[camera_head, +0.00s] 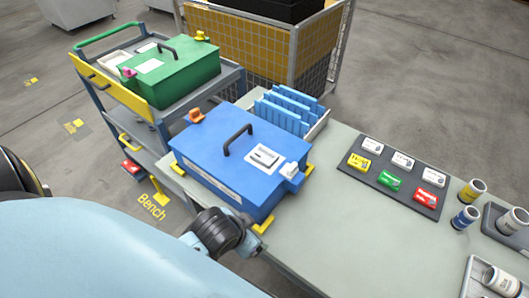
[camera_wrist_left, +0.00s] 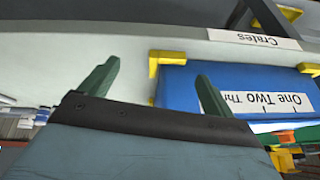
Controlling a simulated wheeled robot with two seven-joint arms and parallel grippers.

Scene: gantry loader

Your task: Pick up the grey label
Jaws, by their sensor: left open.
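A dark board (camera_head: 353,168) on the bench holds two rows of small labels. The far row has three pale labels (camera_head: 402,160), white to light grey; I cannot tell which of them is the grey label. The near row has a yellow label (camera_head: 360,162), a green label (camera_head: 389,179) and a red label (camera_head: 426,197). My left gripper (camera_wrist_left: 158,69) is open and empty in the left wrist view, by the bench edge and the blue box. In the head view my left arm's dark wrist shows beside the box, left of the board. My right gripper is not in view.
A blue lidded box (camera_head: 215,160) with a black handle stands on the bench (camera_head: 310,235) between yellow corner brackets. Blue dividers (camera_head: 290,108) stand behind it. Cans (camera_head: 465,217) and trays are at right. A cart (camera_head: 193,107) carries a green box (camera_head: 185,75).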

